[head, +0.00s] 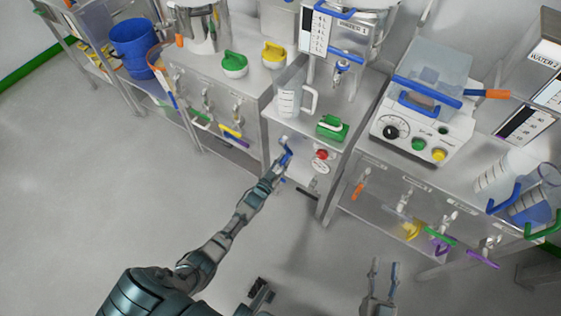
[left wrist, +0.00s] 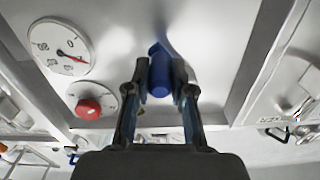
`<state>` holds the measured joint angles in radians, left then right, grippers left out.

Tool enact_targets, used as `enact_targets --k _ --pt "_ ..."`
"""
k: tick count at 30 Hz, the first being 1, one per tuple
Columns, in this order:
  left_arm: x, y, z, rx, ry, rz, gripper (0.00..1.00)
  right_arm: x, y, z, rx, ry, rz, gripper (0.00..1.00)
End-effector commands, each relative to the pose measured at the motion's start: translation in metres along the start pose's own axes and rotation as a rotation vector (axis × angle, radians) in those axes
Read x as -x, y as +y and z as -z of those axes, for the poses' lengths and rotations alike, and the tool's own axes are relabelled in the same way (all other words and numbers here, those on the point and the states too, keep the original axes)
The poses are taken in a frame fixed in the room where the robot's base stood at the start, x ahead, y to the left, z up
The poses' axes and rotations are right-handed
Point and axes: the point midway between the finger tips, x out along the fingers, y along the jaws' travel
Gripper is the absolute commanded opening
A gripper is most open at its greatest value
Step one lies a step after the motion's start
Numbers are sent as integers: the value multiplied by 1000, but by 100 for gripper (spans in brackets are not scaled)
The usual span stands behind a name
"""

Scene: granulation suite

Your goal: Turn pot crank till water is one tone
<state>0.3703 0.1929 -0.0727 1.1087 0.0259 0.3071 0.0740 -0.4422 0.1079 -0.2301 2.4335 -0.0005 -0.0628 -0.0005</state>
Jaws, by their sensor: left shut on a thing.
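A blue crank handle (head: 287,153) sits on the front panel of the middle stand. My left gripper (head: 281,164) is at it, and the left wrist view shows the fingers (left wrist: 160,85) shut around the blue handle (left wrist: 159,70). A steel pot (head: 370,38) with blue handles stands above, with a tap (head: 342,68) on its front. The water inside cannot be seen. My right gripper (head: 383,280) is low in the head view, fingers apart and empty, away from the stand.
A red knob (head: 322,154) is right of the crank; a dial (left wrist: 62,47) shows beside it in the wrist view. A clear jug (head: 289,98) and green-handled block (head: 332,127) stand on the ledge above. A machine (head: 420,130) is to the right. Floor at left is clear.

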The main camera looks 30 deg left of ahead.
Motion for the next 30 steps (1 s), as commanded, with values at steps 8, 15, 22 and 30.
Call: enact_targets --k 8,15,22,30 --pt "3 6 -5 58 -15 -5 0 1 1 -7 2 -45 -2 40" --pt "3 7 -5 64 -15 -5 0 0 2 -8 2 -50 -3 40" --pt "3 7 -4 62 -14 -5 37 0 2 -8 2 -49 -3 40" --pt "2 4 0 61 -5 -2 48 0 2 -8 3 -48 -3 40"
